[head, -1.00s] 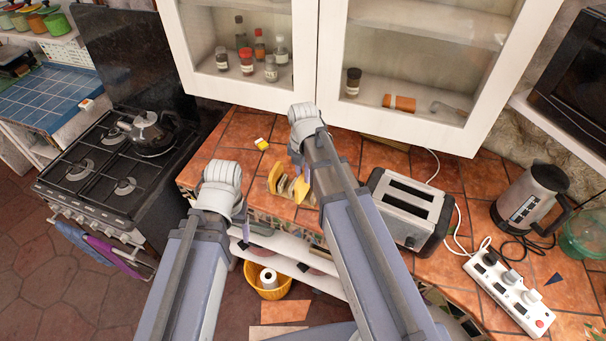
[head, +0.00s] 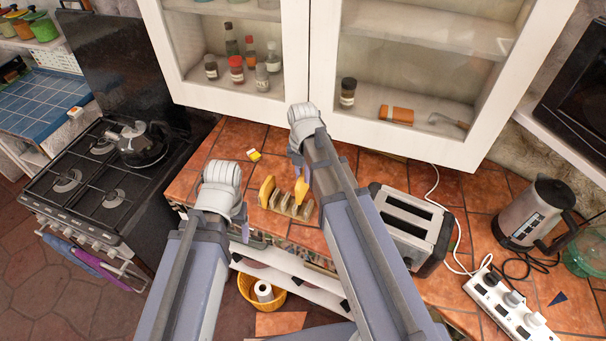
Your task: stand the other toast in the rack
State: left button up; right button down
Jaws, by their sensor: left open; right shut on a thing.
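The wooden toast rack (head: 286,206) stands on the tiled counter left of the toaster. One toast (head: 266,190) stands in its left end. The other toast (head: 303,189), yellow-brown, is in my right gripper (head: 301,174), over or just behind the rack's right end. My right arm partly covers this gripper and toast, and I cannot tell whether the toast touches the rack. My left gripper (head: 241,222) is open and empty, near the counter's front edge, left of the rack. Its fingers are mostly hidden by its wrist.
The silver toaster (head: 407,222) stands right of my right arm, with the kettle (head: 535,212) and power strip (head: 515,310) further right. A small yellow-white item (head: 254,155) lies behind the rack. Glass cabinets (head: 230,95) hang over the back. The stove (head: 90,185) is at left.

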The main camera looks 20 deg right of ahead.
aim_at(303, 190)
jog(key=shift+f+b, duration=1.35)
jog(key=shift+f, duration=0.35)
jog(key=shift+f, duration=0.1)
dwell(0.4)
jog(key=shift+f+b, duration=2.15)
jog(key=shift+b, duration=0.15)
jog(key=c, duration=1)
grip_release()
jog(key=shift+c, duration=0.2)
jog(key=o, duration=0.6)
jog(key=shift+c, duration=0.2)
jog(key=shift+r, duration=0.1)
